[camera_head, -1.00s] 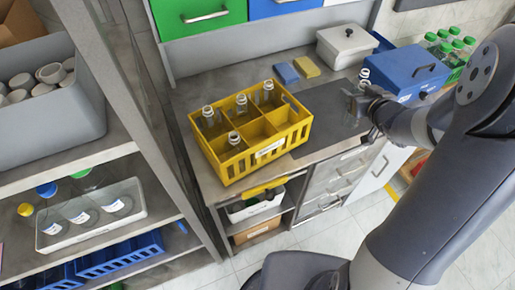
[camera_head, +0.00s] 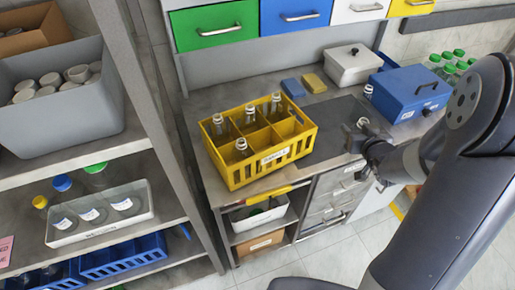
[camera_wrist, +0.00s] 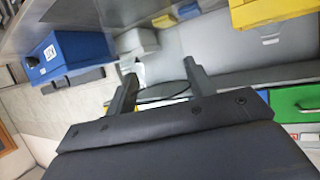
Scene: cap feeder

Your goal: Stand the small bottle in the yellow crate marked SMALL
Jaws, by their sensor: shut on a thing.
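The yellow crate (camera_head: 238,178) stands on the bench, with a white label on its front whose print is too small to read surely. Clear bottles fill its back row and the front left compartment; the front middle and front right compartments look empty. My gripper (camera_head: 362,127) is to the right of the crate, over the dark mat, shut on a small clear bottle that is hard to make out. In the wrist view my gripper's fingers (camera_wrist: 160,88) stand apart, with a thin dark curved edge between them. Part of the crate (camera_wrist: 268,11) shows at the top right there.
Another small bottle (camera_head: 368,91) stands beside the blue box (camera_head: 412,94). A white lidded box (camera_head: 352,66) and blue and yellow sponges (camera_head: 313,82) lie behind. Green-capped bottles (camera_head: 447,62) stand at the back right. A shelf rack (camera_head: 150,120) rises left of the crate.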

